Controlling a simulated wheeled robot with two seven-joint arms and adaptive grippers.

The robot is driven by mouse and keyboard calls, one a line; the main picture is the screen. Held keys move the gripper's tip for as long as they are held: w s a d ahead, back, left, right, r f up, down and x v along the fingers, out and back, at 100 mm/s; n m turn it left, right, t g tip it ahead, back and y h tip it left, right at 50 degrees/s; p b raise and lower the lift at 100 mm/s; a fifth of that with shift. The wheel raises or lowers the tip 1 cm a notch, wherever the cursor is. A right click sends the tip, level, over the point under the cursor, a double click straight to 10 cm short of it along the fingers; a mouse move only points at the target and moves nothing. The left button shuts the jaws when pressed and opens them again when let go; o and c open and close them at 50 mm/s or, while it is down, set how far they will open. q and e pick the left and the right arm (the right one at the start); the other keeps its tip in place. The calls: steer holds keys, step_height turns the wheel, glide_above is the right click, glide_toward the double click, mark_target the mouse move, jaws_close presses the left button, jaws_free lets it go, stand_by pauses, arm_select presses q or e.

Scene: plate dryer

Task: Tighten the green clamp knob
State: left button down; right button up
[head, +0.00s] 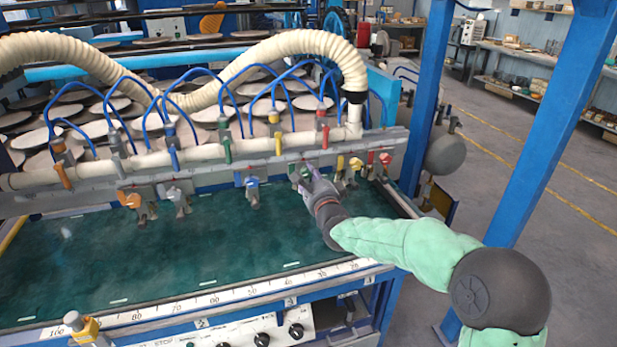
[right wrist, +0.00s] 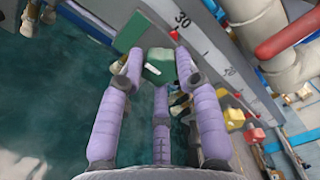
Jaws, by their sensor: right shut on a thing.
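The green clamp knob (right wrist: 158,67) is a small green block between the purple fingers of my right gripper (right wrist: 155,70) in the right wrist view. The fingers are shut on it from its sides. In the head view the right gripper (head: 309,178) reaches in from the right to the clamp bar, and its fingers mostly cover the green knob (head: 304,172). My left gripper is in neither view.
On the same bar are an orange clamp (head: 130,200), a white clamp, a blue clamp (head: 252,183), a yellow clamp (head: 355,164) and a red clamp (head: 385,159). A cream pipe and blue hoses run behind. The green tabletop (head: 190,255) in front is clear.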

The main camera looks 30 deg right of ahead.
steer(key=shift+d+r, duration=0.2)
steer(key=shift+r, duration=0.05)
steer(key=o, duration=1.2)
steer(key=shift+d+f, duration=0.1)
steer(key=shift+c, duration=0.2)
steer(key=shift+f, duration=0.1)
steer(key=shift+s+a, duration=0.15)
steer(key=shift+a, duration=0.05)
steer(key=v, duration=1.1)
steer(key=shift+s, duration=0.4)
steer(key=shift+a, duration=0.15)
